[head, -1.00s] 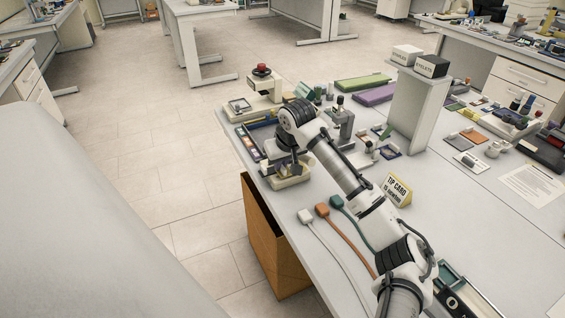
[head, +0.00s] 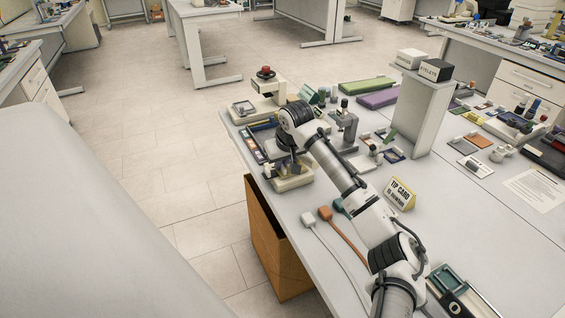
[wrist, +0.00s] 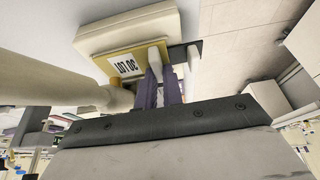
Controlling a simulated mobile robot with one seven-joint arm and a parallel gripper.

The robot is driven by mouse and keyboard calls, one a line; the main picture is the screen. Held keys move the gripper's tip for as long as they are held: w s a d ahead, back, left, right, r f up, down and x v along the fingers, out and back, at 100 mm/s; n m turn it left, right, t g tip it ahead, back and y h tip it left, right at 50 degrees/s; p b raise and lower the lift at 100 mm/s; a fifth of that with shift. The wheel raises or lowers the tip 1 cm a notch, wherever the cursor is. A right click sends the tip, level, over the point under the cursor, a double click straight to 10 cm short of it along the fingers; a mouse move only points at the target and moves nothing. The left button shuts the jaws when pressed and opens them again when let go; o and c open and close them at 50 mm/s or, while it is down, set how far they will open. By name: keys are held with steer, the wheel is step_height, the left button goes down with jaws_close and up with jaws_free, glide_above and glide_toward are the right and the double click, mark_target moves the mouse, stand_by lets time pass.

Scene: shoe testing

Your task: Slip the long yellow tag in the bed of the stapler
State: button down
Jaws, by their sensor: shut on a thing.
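The long yellow tag (wrist: 124,63) shows in the wrist view, with dark print on a white label. My gripper (wrist: 162,80) is shut on it at its near right side. The tag lies over or against a cream block (wrist: 130,28), which seems to be the base of the stapler. I cannot tell whether the tag touches its bed. A cream rounded part (wrist: 50,80) comes in from the left, close to the tag. In the head view my gripper (head: 289,166) is low over the cream base (head: 295,183) at the table's left edge. The tag is not distinguishable there.
A press with a red knob (head: 265,73) stands behind my gripper, with a grey upright device (head: 344,128) to the right. A tip card sign (head: 400,193) and cable plugs (head: 308,219) lie nearer. An open brown bin (head: 275,245) stands beside the table's left edge.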

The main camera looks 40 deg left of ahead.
steer(key=shift+w+a+f, duration=0.1)
steer(key=shift+w+a, duration=0.05)
steer(key=shift+a, duration=0.25)
steer(key=c, duration=1.5)
jaws_free()
steer(key=shift+o, duration=0.2)
steer(key=b+v, duration=0.3)
steer(key=v, duration=1)
steer(key=shift+r+b, duration=0.35)
steer(key=shift+b, duration=0.05)
steer(key=shift+d, duration=0.15)
